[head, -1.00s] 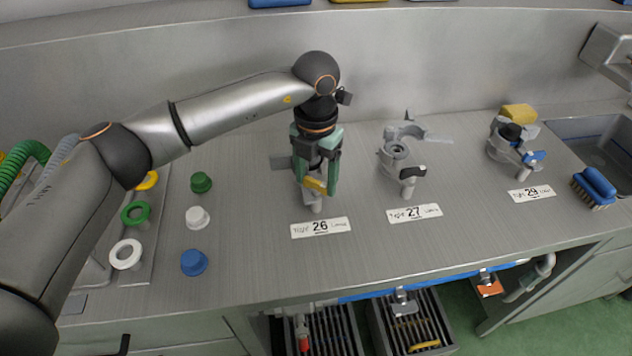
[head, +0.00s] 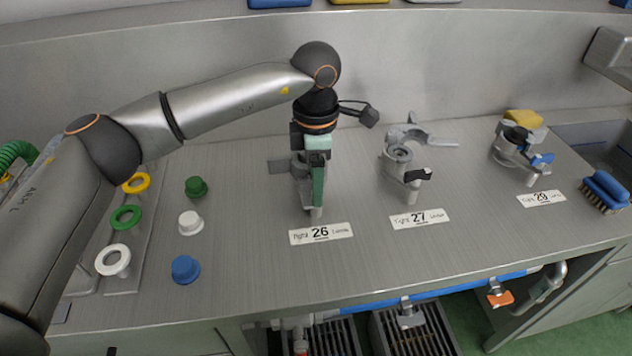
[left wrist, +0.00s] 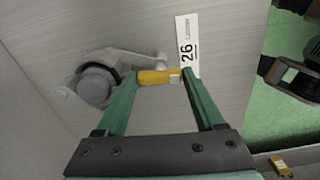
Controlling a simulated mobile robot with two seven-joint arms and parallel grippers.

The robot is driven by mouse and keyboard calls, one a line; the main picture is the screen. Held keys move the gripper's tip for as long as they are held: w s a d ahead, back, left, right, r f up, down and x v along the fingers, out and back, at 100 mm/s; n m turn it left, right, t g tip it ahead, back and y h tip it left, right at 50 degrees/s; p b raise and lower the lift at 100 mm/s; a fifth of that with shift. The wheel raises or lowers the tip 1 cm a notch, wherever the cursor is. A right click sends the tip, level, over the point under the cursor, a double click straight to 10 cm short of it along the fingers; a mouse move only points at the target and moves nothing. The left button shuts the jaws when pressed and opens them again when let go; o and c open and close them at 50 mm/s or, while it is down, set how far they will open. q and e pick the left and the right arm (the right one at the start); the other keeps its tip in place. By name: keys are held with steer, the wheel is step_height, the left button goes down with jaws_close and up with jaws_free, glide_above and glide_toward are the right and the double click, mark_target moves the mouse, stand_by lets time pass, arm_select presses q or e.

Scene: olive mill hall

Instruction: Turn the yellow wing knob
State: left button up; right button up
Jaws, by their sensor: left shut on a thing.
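The yellow wing knob (left wrist: 158,77) is between the two green fingertips of my left gripper in the left wrist view, and both touch its ends. It sits on a grey metal fitting (left wrist: 97,84) with a round dark top, beside the label "26" (left wrist: 187,53). In the head view, my left gripper (head: 318,200) points down over the fitting behind label 26 (head: 321,233). One finger shows edge-on and hides the knob there. The fitting's grey spout (head: 316,213) shows below the fingers. My right gripper is in neither view.
A fitting with a black lever (head: 398,160) stands behind label 27. A blue brush (head: 605,191) lies at the right. Coloured caps and rings (head: 186,268) are at the left. The front counter is clear.

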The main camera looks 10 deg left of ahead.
arm_select(q)
steer(key=m, duration=0.4)
steer(key=shift+r+m+b, duration=0.1)
steer(key=shift+m+b, duration=0.3)
steer(key=m, duration=0.3)
steer(key=shift+m, duration=0.3)
steer(key=m, duration=0.4)
steer(key=shift+b, duration=0.35)
steer(key=m, duration=0.4)
steer(key=shift+m, duration=0.4)
steer(key=o, duration=1.4)
step_height(320, 180, up, 12)
steer(key=shift+r+p, duration=0.25)
steer(key=shift+p, duration=0.05)
